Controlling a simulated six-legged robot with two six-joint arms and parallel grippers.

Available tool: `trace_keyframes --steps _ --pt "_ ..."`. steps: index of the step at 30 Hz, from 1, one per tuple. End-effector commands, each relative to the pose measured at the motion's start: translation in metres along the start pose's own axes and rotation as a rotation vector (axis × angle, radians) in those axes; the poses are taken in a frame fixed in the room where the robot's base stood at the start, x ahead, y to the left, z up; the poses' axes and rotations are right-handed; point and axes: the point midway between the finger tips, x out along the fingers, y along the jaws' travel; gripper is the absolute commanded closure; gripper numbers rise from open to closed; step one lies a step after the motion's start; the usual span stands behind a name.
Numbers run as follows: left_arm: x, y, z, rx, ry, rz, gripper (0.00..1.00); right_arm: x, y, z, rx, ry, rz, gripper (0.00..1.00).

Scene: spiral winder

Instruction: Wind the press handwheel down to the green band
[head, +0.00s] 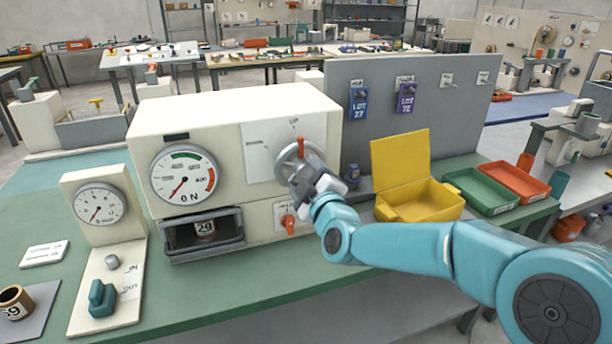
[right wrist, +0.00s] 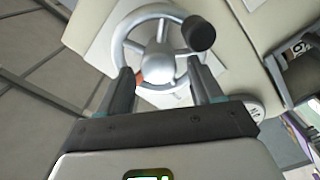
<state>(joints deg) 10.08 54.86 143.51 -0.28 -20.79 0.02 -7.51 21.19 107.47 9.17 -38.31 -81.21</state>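The cream press (head: 232,120) stands on the green bench with its silver handwheel (head: 284,158) on the front face. The round gauge (head: 184,174) has a green band at its top; its red needle points to the lower left, near 0. My right gripper (head: 303,178) is at the handwheel and hides part of it. In the right wrist view, the handwheel (right wrist: 160,50) shows its spokes and a dark knob (right wrist: 198,33) at upper right. The two fingers of my right gripper (right wrist: 163,80) stand apart, on either side of the rim's near part. My left gripper is out of view.
An orange knob (head: 288,221) sits below the handwheel. A drawer-like opening (head: 180,240) holds a cup marked 29. A yellow open box (head: 432,197) and green and red trays (head: 487,198) stand right. A small gauge stand (head: 98,205) is at left.

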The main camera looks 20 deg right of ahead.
Motion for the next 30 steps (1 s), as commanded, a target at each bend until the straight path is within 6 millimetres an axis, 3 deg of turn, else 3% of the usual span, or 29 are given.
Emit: trace_keyframes --steps 1,5,17,30 --pt "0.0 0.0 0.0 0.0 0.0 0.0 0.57 0.0 0.0 0.0 0.0 0.0 0.0 0.5" --pt "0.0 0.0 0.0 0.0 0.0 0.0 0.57 0.0 0.0 0.0 0.0 0.0 0.0 0.9" --pt "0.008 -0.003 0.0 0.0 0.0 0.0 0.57 0.0 -0.001 0.001 0.064 0.0 0.001 0.9" --pt "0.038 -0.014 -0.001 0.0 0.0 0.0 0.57 -0.001 -0.001 0.003 0.419 0.001 0.002 0.9"
